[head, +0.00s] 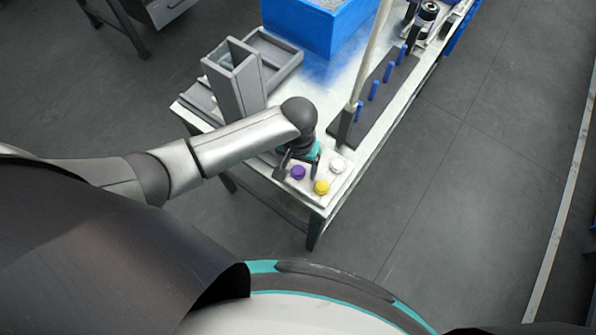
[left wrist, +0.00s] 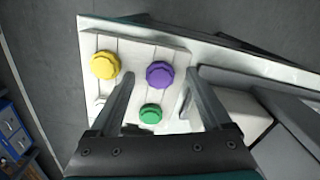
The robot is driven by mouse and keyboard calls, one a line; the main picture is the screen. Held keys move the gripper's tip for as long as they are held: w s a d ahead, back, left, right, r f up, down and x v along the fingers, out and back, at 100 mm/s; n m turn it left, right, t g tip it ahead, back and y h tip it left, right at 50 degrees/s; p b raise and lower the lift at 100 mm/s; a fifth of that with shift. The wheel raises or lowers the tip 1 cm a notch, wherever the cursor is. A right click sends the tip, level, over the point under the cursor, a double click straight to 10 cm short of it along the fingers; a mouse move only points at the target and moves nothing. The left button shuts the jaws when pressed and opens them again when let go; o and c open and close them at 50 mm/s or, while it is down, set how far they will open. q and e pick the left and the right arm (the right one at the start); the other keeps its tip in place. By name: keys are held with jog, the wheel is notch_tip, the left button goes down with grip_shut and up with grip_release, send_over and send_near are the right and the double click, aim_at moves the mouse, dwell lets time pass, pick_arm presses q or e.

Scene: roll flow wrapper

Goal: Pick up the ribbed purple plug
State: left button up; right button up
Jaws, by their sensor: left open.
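The ribbed purple plug (head: 298,172) sits on a pale board at the near corner of the table, and it also shows in the left wrist view (left wrist: 160,74). My left gripper (head: 297,177) is open over the board. In the left wrist view its two fingers (left wrist: 159,82) reach to either side of the purple plug, with gaps between plug and fingers. Whether the fingertips are down at the plug's height I cannot tell. My right gripper is not in view.
A yellow plug (head: 321,187) and a white plug (head: 337,166) sit close by on the board; a green plug (left wrist: 151,113) lies between the fingers, nearer the palm. A grey upright holder (head: 236,80), a blue bin (head: 315,22) and a rack with blue pegs (head: 374,90) stand farther back.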

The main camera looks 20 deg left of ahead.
pick_arm(q)
jog(key=shift+f, duration=0.1)
grip_shut()
dwell(0.7)
